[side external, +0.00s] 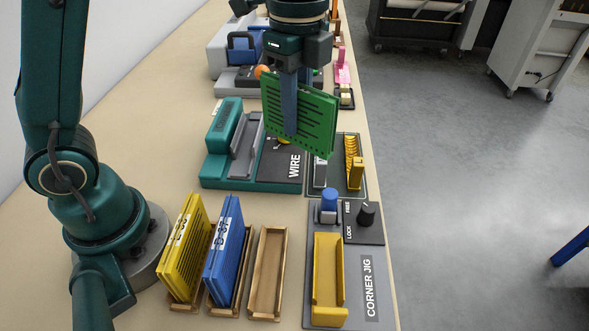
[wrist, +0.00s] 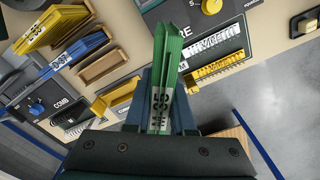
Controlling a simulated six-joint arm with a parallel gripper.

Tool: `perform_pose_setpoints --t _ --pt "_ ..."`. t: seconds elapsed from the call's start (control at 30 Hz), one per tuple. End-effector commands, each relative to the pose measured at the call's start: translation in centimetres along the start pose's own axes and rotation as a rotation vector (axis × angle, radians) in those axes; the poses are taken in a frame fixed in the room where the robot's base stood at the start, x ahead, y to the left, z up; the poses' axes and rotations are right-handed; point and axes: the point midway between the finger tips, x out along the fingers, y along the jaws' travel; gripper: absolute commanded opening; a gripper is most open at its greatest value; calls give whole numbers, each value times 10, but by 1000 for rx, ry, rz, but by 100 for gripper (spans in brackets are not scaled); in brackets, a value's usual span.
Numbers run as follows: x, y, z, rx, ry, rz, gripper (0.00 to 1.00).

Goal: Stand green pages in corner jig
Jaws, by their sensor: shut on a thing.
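The green pages (side external: 318,118) are a slotted upright stack. My gripper (side external: 290,130) is shut on them and holds them in the air, over the WIRE station. In the wrist view the green pages (wrist: 168,62) stand between my fingers, with a white label on their edge. The corner jig (side external: 368,312) is a grey plate with a yellow corner channel (side external: 329,300), which is empty. A blue knob (side external: 329,200) and a black LOCK/FREE knob (side external: 366,213) sit at its far end. The green pages are apart from the jig.
Yellow pages (side external: 184,255) and blue pages (side external: 223,250) stand in wooden holders beside an empty wooden holder (side external: 267,285). The teal WIRE station (side external: 222,172) and a tray with yellow parts (side external: 353,170) lie beyond the jig. The table's right edge runs close by the jig.

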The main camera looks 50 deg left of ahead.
Motion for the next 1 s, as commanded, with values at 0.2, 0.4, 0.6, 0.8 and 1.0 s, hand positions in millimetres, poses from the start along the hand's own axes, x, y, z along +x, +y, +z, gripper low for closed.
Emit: perform_pose_setpoints --t 0.2,0.4,0.6,0.8,1.0 --pt "24 34 -77 638 -2 2 0" --pt "40 73 -117 902 -2 -1 0" --pt "47 94 -130 978 -2 -2 0" --pt "58 96 -131 984 -3 1 0" --pt "78 96 -130 982 -4 2 0"
